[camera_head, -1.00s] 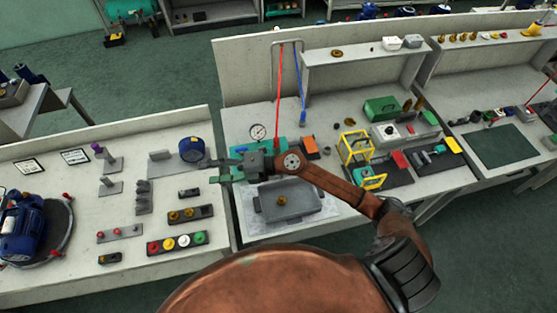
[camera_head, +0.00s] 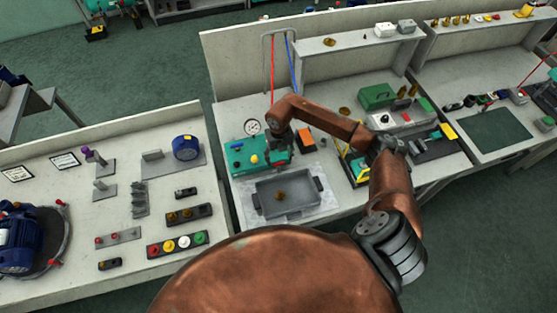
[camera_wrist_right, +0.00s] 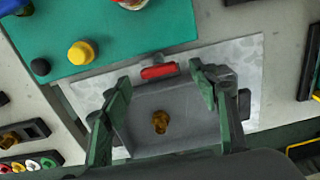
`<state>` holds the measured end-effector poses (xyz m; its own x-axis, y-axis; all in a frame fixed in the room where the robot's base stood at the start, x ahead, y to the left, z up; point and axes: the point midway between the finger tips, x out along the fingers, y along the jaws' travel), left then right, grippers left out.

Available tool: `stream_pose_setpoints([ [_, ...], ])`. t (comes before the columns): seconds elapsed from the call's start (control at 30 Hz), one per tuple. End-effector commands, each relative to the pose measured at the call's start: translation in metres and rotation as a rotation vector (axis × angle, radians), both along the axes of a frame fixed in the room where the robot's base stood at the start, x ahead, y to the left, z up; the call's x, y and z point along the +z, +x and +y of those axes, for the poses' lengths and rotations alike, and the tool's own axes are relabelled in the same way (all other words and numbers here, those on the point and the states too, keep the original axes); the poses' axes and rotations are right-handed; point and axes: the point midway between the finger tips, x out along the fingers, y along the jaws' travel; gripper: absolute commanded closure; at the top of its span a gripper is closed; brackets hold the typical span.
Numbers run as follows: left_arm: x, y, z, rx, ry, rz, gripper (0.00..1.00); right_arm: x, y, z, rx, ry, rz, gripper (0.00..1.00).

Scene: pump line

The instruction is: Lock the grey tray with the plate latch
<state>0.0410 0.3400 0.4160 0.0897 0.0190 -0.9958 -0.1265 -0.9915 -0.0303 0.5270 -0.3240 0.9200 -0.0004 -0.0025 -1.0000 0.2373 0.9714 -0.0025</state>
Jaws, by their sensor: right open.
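The grey tray (camera_head: 290,208) sits on a pale mottled plate in front of the teal unit. In the right wrist view the tray (camera_wrist_right: 180,130) holds a small brass part (camera_wrist_right: 160,121). A red latch piece (camera_wrist_right: 158,71) lies crosswise at the tray's edge on the teal unit's side; I take it for the plate latch, but cannot tell its lock state. My right gripper (camera_wrist_right: 158,88) is open and empty, pointing down, with its fingers spread on either side of the latch in the picture. In the head view its fingers are largely hidden. My left gripper is out of view.
The teal unit (camera_head: 238,158) with a gauge and a yellow knob (camera_wrist_right: 81,53) stands behind the tray. An orange block (camera_head: 306,143) and a yellow frame stand to the right. The left table carries a button strip (camera_head: 178,244) and several small parts.

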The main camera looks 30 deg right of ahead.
Motion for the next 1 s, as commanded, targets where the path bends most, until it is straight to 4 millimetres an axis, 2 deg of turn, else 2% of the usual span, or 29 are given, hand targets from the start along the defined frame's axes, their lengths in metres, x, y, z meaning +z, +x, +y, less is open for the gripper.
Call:
stream_pose_setpoints([
  [0.2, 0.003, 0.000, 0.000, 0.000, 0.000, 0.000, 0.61, -0.022, 0.000, 0.001, 0.002, 0.002, 0.001, 0.45],
  [0.53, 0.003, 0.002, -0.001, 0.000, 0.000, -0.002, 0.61, -0.025, 0.001, 0.002, 0.004, 0.003, 0.000, 0.46],
  [1.0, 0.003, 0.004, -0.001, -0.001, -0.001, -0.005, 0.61, -0.025, 0.001, 0.002, 0.004, 0.003, -0.001, 0.78],
])
